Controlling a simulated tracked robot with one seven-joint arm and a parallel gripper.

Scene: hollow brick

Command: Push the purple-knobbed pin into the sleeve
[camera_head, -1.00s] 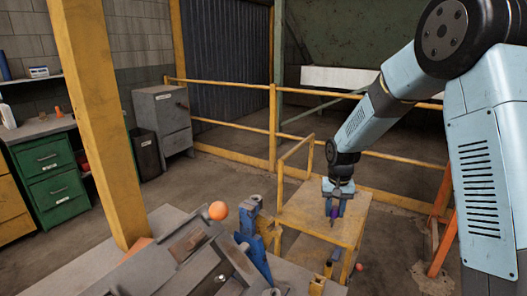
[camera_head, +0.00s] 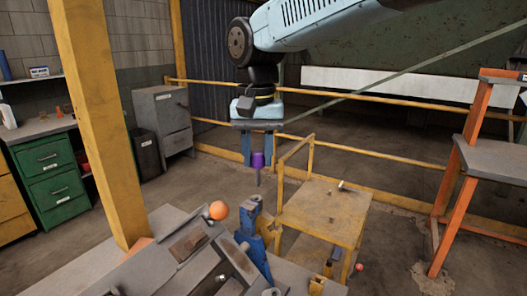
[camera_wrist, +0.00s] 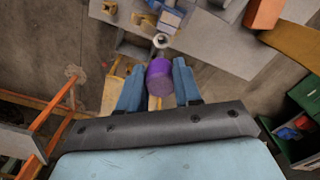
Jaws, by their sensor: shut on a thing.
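My gripper (camera_head: 258,163) is shut on the purple knob of the pin (camera_head: 257,158), with the grey shaft hanging straight down below it. The pin is in the air above and behind the blue vise (camera_head: 254,232) on the grey bench, apart from it. In the wrist view the purple knob (camera_wrist: 159,78) sits between the two blue fingers (camera_wrist: 159,64). Just beyond the knob there, a round pale metal ring (camera_wrist: 161,40) shows, which looks like the sleeve.
An orange ball (camera_head: 218,210) stands at the bench (camera_head: 165,225). A yellow stand (camera_head: 325,212) with a rail is right of the vise, a small pale item on its top. A thick yellow post (camera_head: 97,120) rises at left. An orange-framed shelf (camera_head: 495,158) is at right.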

